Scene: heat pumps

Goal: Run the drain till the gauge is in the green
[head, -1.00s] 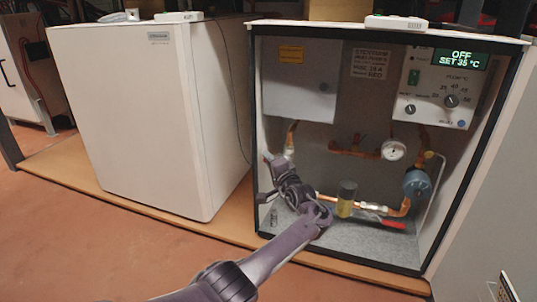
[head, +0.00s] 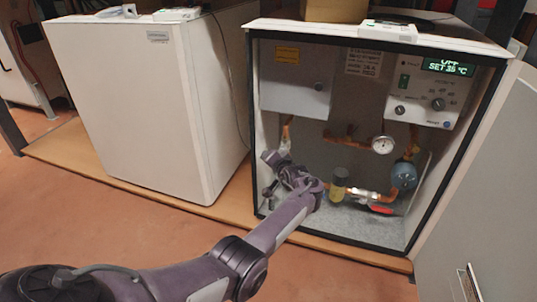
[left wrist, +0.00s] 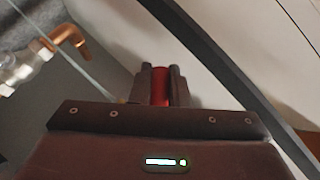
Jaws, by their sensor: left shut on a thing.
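The gauge (head: 382,145) is a small round white dial on the back wall of the open cabinet; its needle and any green zone are too small to read. My left gripper (head: 270,172) is inside the cabinet at its lower left, by the copper pipe. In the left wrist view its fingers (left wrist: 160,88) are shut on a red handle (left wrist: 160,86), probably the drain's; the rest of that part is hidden. My right gripper is not in view.
A red lever (head: 380,208) sits on the lower pipe, right of a brass-and-dark fitting (head: 339,184). A blue round component (head: 404,175) is at right. The control panel's display (head: 447,67) shows a 35 °C setting. A closed white unit (head: 125,110) stands left.

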